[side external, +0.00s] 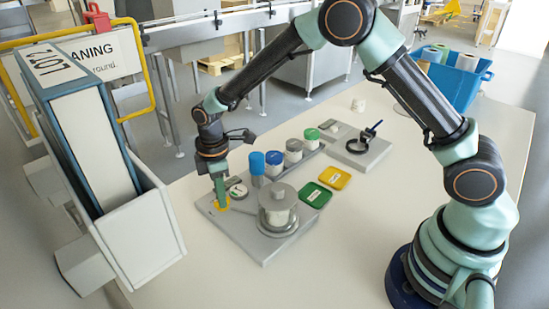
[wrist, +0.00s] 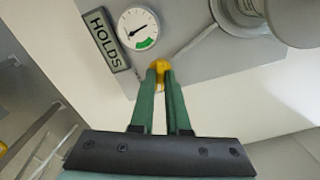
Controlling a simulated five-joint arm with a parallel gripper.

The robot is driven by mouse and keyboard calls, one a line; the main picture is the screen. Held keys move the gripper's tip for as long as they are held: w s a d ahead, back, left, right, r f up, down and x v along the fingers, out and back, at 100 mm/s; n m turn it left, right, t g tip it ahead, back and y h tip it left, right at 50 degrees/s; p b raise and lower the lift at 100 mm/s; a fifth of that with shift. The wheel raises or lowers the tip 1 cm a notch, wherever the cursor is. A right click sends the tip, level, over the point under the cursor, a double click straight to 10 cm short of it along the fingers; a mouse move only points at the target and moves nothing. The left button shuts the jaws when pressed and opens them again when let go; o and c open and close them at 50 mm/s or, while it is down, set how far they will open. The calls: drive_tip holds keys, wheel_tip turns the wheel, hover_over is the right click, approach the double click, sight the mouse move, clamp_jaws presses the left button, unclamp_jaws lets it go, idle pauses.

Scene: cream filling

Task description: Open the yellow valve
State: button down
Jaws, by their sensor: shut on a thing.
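The yellow valve (wrist: 156,65) shows at the tips of my green fingers in the wrist view. In the side view it is a small yellow patch (side external: 217,205) on the grey base plate (side external: 258,247). My gripper (wrist: 159,72) points down at the plate and its fingers are closed on the valve, hiding part of it. My gripper also shows in the side view (side external: 220,200). A round gauge (wrist: 139,28) with a green sector lies beside the valve, its needle near the left of the dial. A cylindrical filling unit (side external: 278,205) stands on the same plate.
A label plate reading "HOLDS" (wrist: 105,40) is beside the gauge. A blue-topped cylinder (side external: 257,163) and several lidded jars (side external: 293,150) stand behind. Green (side external: 314,195) and yellow (side external: 335,178) cards lie right. A tall binder (side external: 82,135) in a white holder rises at left.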

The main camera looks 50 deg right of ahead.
drive_tip(key=m, duration=0.6)
drive_tip(key=shift+m, duration=0.3)
drive_tip(key=m, duration=0.6)
drive_tip(key=shift+m, duration=0.3)
drive_tip(key=c, duration=0.9)
unclamp_jaws()
wheel_tip(320, 180, up, 12)
drive_tip(key=shift+r, duration=0.15)
